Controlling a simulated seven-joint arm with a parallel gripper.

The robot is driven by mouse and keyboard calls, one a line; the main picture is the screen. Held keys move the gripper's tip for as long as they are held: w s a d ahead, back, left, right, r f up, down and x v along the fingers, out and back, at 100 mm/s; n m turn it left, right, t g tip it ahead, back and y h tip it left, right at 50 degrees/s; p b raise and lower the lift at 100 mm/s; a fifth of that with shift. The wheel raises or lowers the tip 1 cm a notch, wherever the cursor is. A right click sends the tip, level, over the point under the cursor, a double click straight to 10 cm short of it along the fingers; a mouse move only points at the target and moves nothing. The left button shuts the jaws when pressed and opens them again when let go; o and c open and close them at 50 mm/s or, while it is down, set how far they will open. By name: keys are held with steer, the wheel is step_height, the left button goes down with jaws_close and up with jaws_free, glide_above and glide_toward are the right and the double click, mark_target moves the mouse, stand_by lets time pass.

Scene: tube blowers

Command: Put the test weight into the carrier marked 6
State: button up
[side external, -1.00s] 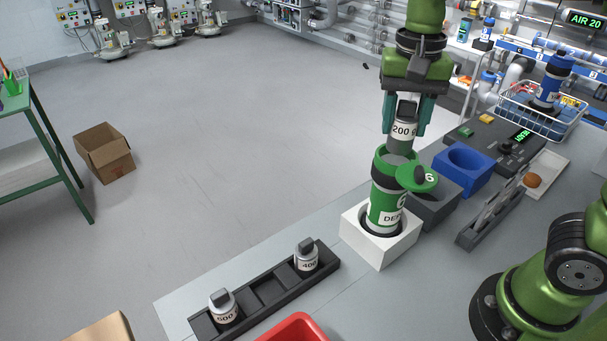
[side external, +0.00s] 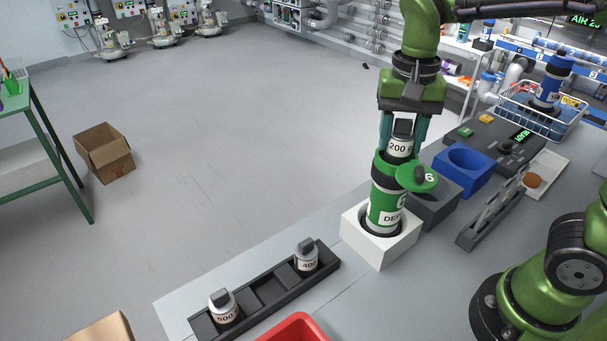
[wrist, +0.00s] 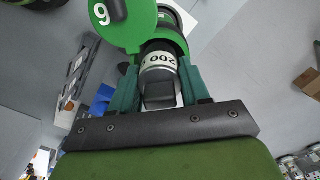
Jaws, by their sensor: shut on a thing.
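The green carrier (side external: 384,205) stands upright in a white square holder (side external: 371,243). Its round green lid marked 6 (side external: 418,178) is swung open to the right. The lid also shows at the top left of the wrist view (wrist: 121,20). My gripper (side external: 402,136) is shut on the grey test weight marked 200 (side external: 401,147), by its dark top knob. The weight is upright over the carrier's mouth, with its lower end hidden behind the rim. In the wrist view the weight (wrist: 158,62) sits between my fingers, against the carrier's opening.
A black rack (side external: 263,292) holds weights marked 400 (side external: 306,258) and 600 (side external: 223,308), with empty slots between. A grey holder (side external: 435,205) and a blue holder (side external: 463,168) stand to the right. A red bin (side external: 297,328) is at the front.

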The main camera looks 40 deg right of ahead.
steer(key=shift+f, duration=0.2)
steer(key=o, duration=1.4)
steer(key=shift+c, duration=0.2)
steer(key=shift+r, duration=0.1)
step_height(320, 180, up, 17)
steer(key=shift+f, duration=0.2)
step_height(320, 180, down, 17)
steer(key=shift+r, duration=0.1)
